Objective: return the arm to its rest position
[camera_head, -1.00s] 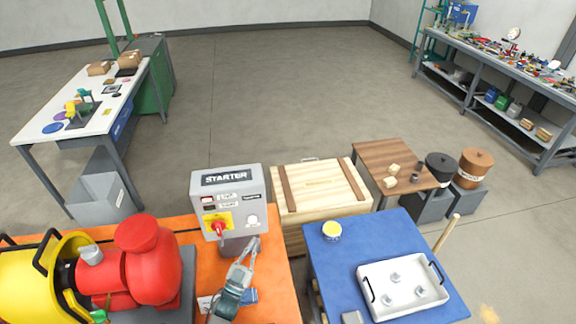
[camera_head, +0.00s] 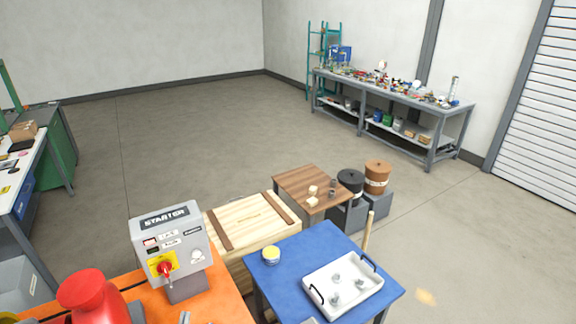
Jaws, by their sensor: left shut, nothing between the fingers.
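My left gripper (camera_head: 185,317) shows only as a small grey tip at the bottom edge, below the starter box. It is shut with nothing in it. The rest of it and its arm are out of frame. The grey starter box (camera_head: 165,226) has a red handle (camera_head: 165,269) on a yellow plate and stands on the orange surface (camera_head: 222,300). The gripper tip appears apart from the box. My right gripper is not in view.
A red pump part (camera_head: 88,295) is at the lower left. Open floor (camera_head: 200,135) lies beyond.

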